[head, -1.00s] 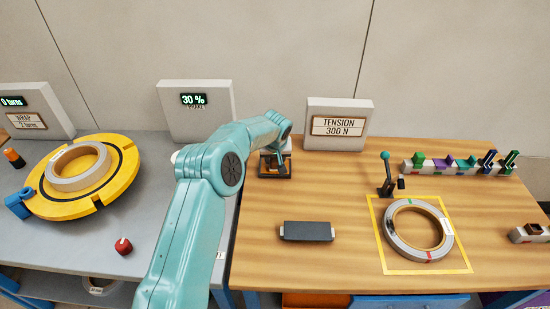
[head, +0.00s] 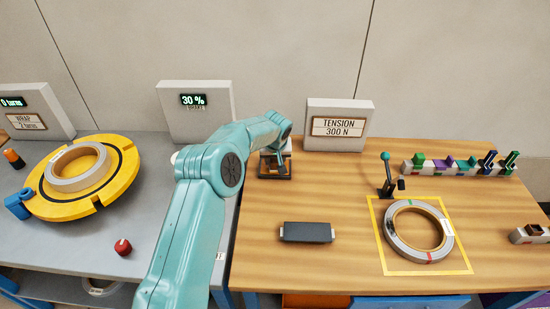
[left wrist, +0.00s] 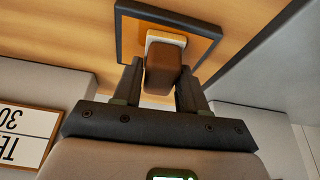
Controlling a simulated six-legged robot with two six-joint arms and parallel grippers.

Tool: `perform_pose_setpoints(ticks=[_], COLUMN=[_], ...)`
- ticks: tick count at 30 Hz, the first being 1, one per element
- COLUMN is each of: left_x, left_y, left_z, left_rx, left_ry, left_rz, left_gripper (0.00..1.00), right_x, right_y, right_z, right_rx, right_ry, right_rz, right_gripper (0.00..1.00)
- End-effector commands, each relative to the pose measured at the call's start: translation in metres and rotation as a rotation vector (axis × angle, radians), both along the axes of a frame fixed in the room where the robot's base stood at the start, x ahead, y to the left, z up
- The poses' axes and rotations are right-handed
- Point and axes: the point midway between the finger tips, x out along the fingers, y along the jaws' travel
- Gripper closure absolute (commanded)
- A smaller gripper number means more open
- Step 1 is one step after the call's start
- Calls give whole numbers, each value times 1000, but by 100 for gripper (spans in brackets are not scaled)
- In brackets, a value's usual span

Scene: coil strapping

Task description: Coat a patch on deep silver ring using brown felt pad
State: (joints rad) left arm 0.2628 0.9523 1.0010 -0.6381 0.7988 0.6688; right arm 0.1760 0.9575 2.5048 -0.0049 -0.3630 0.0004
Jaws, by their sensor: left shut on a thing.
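My left gripper (head: 276,160) is at the dark-framed tray (head: 262,175) at the back left of the wooden table. In the left wrist view my left gripper (left wrist: 158,72) is shut on the brown pad (left wrist: 164,74), a brown block with a pale part at its far end, over the tray's orange floor. I cannot tell whether the pad touches the tray. In the head view the arm hides most of the pad. One silver ring (head: 56,181) lies on the yellow turntable; another silver ring (head: 394,236), with red and green marks, lies inside a yellow square. I cannot tell which is the deep one. My right gripper is not in view.
A dark block (head: 307,232) lies mid-table. A lever (head: 386,178) stands behind the right ring. Several coloured clips stand in a rack (head: 440,169) at the back right. A red knob (head: 123,247) sits on the grey bench.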

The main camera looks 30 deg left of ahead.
Motion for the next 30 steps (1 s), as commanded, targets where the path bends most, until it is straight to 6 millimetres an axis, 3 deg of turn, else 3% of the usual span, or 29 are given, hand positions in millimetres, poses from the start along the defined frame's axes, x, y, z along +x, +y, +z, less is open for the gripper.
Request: perform_pose_setpoints(ticks=[21,30], left_x=[1,1], left_y=[0,0], left_z=[67,68], left_rx=[2,1], left_ry=[-6,-5], left_rz=[0,0], left_gripper=[83,83], right_x=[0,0], right_y=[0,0], right_z=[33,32], right_rx=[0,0], right_ry=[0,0], right_rz=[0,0], right_gripper=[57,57])
